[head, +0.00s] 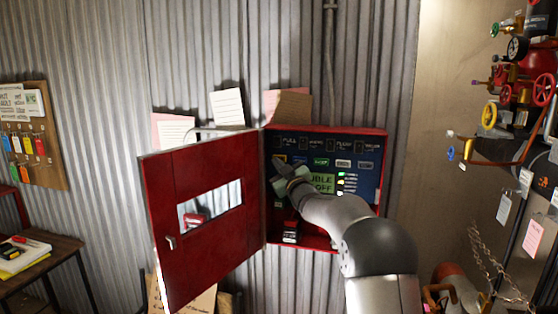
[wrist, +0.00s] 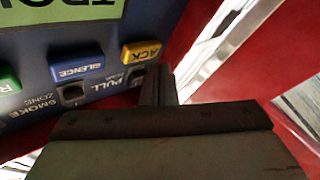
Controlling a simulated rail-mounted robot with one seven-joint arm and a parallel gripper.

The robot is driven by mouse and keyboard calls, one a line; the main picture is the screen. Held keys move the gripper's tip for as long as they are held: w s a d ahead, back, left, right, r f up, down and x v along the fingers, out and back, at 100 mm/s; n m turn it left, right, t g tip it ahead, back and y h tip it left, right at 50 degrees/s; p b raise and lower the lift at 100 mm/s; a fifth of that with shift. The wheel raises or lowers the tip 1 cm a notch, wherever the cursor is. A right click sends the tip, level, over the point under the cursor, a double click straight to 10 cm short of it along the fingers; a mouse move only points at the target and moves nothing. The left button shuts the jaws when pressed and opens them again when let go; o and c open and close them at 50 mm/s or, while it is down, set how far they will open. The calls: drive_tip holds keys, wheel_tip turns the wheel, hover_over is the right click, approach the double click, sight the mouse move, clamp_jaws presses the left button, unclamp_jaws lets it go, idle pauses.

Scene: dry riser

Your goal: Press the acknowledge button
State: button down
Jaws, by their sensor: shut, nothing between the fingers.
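The acknowledge button is a yellow block marked ACK (wrist: 141,52) on the blue panel face inside the open red cabinet (head: 330,131). In the head view it is small and mostly behind my gripper. My gripper (head: 278,163) is shut and empty, reaching into the cabinet at the panel's upper left. In the wrist view the closed fingers (wrist: 158,80) end just below the yellow button, close to the label PULL. I cannot tell whether they touch the panel; the button's face is clear of them in this view.
A blue SILENCE button (wrist: 76,62) sits beside the yellow one, then a green button (wrist: 8,82). A green display (head: 322,184) is partly hidden by my arm. The cabinet's red door (head: 205,180) stands open to the left, close to my gripper. Valves and pipes (head: 515,90) are far right.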

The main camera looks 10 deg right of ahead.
drive_tip(key=shift+w, duration=0.1)
drive_tip(key=shift+w+d, duration=0.2)
drive_tip(key=shift+w, duration=0.1)
drive_tip(key=shift+w+d, duration=0.2)
drive_tip(key=shift+w, duration=0.25)
idle(0.7)
idle(0.4)
drive_tip(key=shift+s+a+b, duration=0.4)
drive_tip(key=shift+s+b, duration=0.45)
drive_tip(key=shift+b, duration=0.05)
